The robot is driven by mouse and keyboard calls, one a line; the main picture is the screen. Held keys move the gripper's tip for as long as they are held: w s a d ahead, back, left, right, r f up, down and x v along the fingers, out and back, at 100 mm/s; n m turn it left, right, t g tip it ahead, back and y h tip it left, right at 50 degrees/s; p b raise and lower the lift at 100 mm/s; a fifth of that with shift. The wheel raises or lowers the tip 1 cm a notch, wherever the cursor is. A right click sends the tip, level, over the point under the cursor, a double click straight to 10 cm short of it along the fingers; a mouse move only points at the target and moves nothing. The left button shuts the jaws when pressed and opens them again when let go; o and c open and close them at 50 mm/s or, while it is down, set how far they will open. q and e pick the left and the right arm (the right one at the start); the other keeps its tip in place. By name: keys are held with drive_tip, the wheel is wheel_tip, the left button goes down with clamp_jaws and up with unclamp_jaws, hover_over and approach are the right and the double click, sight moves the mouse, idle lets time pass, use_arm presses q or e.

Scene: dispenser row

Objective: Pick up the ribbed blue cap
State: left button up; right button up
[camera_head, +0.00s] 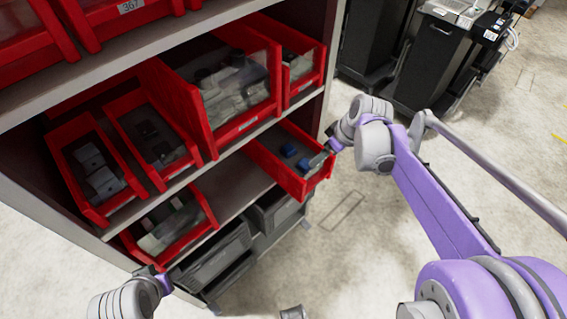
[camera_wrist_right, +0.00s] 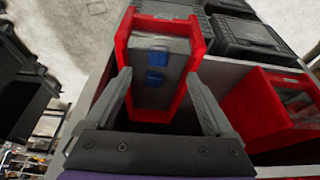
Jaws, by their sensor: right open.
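Two small blue caps lie in the pulled-out red bin (camera_head: 293,184) on the lower shelf. In the head view one cap (camera_head: 288,150) is farther left and the other (camera_head: 304,164) is nearer my right gripper (camera_head: 322,157). In the right wrist view the far cap (camera_wrist_right: 158,57) and the near cap (camera_wrist_right: 154,78) sit between the lines of my fingers. I cannot tell which cap is ribbed. My right gripper is open and empty at the bin's right end. My left gripper (camera_head: 152,272) is at the lower left, away from the caps; its fingers are unclear.
The shelf (camera_head: 245,130) holds several other red bins, including a large one (camera_head: 248,120) above the caps' bin. Grey crates (camera_head: 215,255) stand below. A dark cart (camera_head: 432,60) stands at the back right. The floor (camera_head: 355,235) right of the shelf is clear.

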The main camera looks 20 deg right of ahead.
sight(305, 163)
drive_tip(key=shift+n, duration=0.3)
drive_tip(key=x, duration=0.2)
drive_tip(key=w+x, duration=0.1)
drive_tip(key=x, duration=0.2)
drive_tip(key=shift+w+d, duration=0.1)
drive_tip(key=shift+w, duration=0.1)
drive_tip(key=shift+a+b+x, duration=0.15)
drive_tip(key=shift+b+x, duration=0.05)
drive_tip(key=shift+x, duration=1.35)
drive_tip(key=shift+a+b+x, duration=0.15)
drive_tip(key=shift+a+x, duration=0.05)
drive_tip(key=shift+x, duration=1.3)
drive_tip(key=shift+w+r, duration=0.1)
drive_tip(key=shift+r, duration=0.1)
clamp_jaws()
